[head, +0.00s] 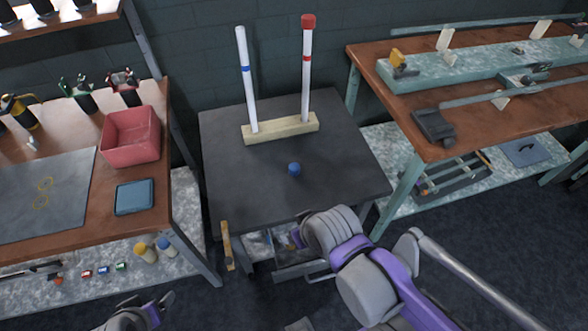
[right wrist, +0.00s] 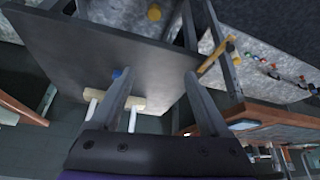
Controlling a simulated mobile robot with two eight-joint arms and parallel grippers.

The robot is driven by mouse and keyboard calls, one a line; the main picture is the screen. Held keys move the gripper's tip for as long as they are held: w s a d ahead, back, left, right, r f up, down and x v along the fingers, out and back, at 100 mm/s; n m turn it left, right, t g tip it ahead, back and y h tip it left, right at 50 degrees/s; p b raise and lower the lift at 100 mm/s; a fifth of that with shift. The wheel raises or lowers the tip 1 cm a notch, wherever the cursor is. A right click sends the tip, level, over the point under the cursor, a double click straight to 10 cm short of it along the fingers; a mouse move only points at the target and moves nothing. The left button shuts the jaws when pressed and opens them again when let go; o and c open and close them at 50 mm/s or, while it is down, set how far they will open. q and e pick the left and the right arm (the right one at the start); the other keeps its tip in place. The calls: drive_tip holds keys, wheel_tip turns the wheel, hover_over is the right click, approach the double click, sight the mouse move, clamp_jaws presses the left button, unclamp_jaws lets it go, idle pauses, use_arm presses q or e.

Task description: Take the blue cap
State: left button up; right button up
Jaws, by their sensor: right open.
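The small blue cap (head: 294,169) lies alone on the dark table (head: 235,185), in front of a pale block (head: 280,129). It also shows in the right wrist view (right wrist: 117,73), close to one finger's tip in the picture. The block holds two upright white tubes: one with a blue band (head: 246,85) and a bare top, one with a red band and a red cap (head: 308,21). My right gripper (right wrist: 160,76) is open and empty; in the head view my arm hides it. My left gripper (head: 162,303) is at the bottom left, away from the table; its jaw state is unclear.
A wooden bench on the left carries a red bin (head: 131,137) and a blue tray (head: 134,197). A bench on the right carries a teal rail (head: 450,70). A yellow-handled thing (head: 227,245) is at the table's front left corner. The tabletop around the cap is clear.

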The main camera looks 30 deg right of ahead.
drive_tip(key=shift+o, duration=0.5)
drive_tip(key=m+t+y+b, duration=0.2)
drive_tip(key=m+t+b, duration=0.9)
drive_tip(key=m, duration=2.3)
approach(298, 170)
drive_tip(key=w+r+g+b, duration=0.2)
drive_tip(key=g+b, duration=0.1)
drive_tip(key=shift+d, duration=0.2)
drive_tip(key=shift+w+d, duration=0.15)
drive_tip(key=shift+w, duration=0.05)
drive_tip(key=x, duration=0.5)
drive_tip(key=shift+w+f+b, duration=0.1)
drive_tip(key=shift+w+b, duration=0.1)
drive_tip(key=shift+b, duration=0.15)
drive_tip(key=x, duration=0.2)
drive_tip(key=a+x, duration=0.1)
drive_tip(key=x, duration=0.2)
drive_tip(key=shift+f+b, duration=0.1)
drive_tip(key=shift+b, duration=0.2)
use_arm(q)
wheel_tip(298, 170, down, 17)
drive_tip(key=s, duration=0.2)
drive_tip(key=shift+s+g, duration=0.15)
drive_tip(key=shift+g, duration=0.25)
use_arm(e)
drive_tip(key=shift+d, duration=0.1)
clamp_jaws()
